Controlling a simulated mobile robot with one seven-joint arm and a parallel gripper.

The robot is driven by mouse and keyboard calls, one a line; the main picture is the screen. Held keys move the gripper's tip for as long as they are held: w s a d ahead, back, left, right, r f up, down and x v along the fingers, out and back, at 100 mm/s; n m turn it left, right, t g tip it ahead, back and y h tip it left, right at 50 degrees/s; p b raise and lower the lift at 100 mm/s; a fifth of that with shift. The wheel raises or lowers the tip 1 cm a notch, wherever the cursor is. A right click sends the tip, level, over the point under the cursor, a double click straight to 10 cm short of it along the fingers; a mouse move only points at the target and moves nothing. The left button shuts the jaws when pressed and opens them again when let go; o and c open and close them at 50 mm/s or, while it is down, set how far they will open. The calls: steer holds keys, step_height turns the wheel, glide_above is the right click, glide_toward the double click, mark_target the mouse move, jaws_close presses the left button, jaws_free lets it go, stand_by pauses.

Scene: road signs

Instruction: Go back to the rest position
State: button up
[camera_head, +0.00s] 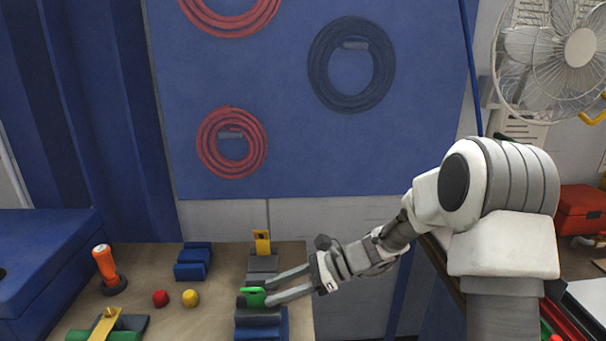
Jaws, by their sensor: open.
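My gripper (268,292) is at the end of my white and grey arm, which reaches in from the right. It points left over the right part of the wooden table. Its two fingers are apart, with the tips close to a small green piece (252,297) on a dark blue block (259,330). I cannot tell whether the fingers touch the green piece. A yellow upright piece (262,243) stands on a grey block (263,265) just behind the gripper.
On the table (215,313) are a red ball (160,298), a yellow ball (190,298), blue blocks (193,262) and an orange-handled thing (105,262). A blue panel (290,160) with coiled hoses is behind. A fan (560,55) and red box (580,210) are at right.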

steer(key=s+d+r+n+t+h, duration=0.3)
steer(key=s+d+r+n+h, duration=0.3)
steer(key=s+d, duration=0.4)
steer(key=s+d+r+n+t+h, duration=0.3)
steer(key=s+d+r+n+h, duration=0.4)
steer(key=s+d+n, duration=0.3)
steer(key=shift+s+d+r+t, duration=0.2)
steer(key=shift+s+r+t, duration=0.25)
steer(key=shift+s, duration=0.65)
steer(key=shift+a, duration=0.15)
